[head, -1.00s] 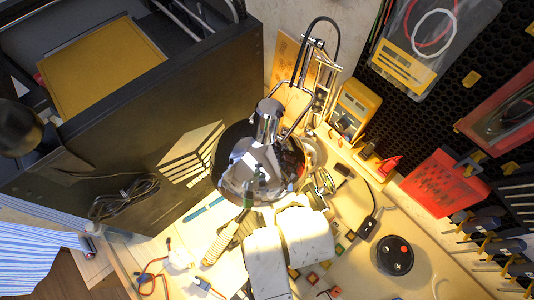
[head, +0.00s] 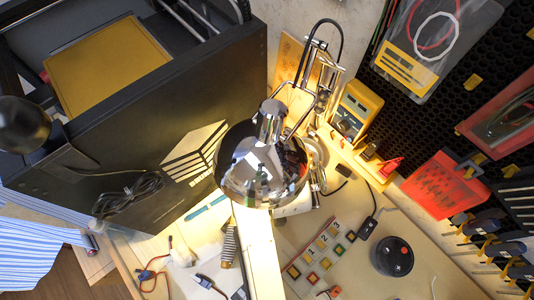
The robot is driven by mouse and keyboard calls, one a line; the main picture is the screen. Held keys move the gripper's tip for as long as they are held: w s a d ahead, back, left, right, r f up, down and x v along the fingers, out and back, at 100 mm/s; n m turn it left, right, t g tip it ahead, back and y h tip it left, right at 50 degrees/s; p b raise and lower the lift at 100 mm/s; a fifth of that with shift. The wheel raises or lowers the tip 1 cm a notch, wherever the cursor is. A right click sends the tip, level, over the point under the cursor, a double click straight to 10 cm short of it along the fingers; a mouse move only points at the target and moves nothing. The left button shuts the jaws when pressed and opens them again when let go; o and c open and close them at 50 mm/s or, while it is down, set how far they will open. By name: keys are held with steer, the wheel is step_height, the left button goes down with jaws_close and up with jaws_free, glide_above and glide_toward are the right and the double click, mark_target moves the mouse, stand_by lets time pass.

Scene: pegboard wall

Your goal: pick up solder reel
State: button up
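A black round, reel-like thing (head: 393,256) with a small red spot on top lies on the bench at the lower right. It may be the solder reel, but I cannot tell for sure. My gripper cannot be made out in the head view. A white piece (head: 297,206), likely part of my arm, shows just under the lamp's right rim. The shiny lamp head hides whatever is behind it. Nothing is seen touching the black round thing.
The chrome desk lamp (head: 262,165) hangs over the middle. A large dark box-like machine (head: 140,130) fills the left. Small coloured blocks (head: 312,262) and a black cable piece (head: 367,227) lie left of the black round thing. A tool pegboard (head: 400,100) stands at the right.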

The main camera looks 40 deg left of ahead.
steer(key=shift+s+f, duration=0.1)
steer(key=shift+f, duration=0.15)
steer(key=c, duration=1.3)
steer(key=shift+s+r, duration=0.1)
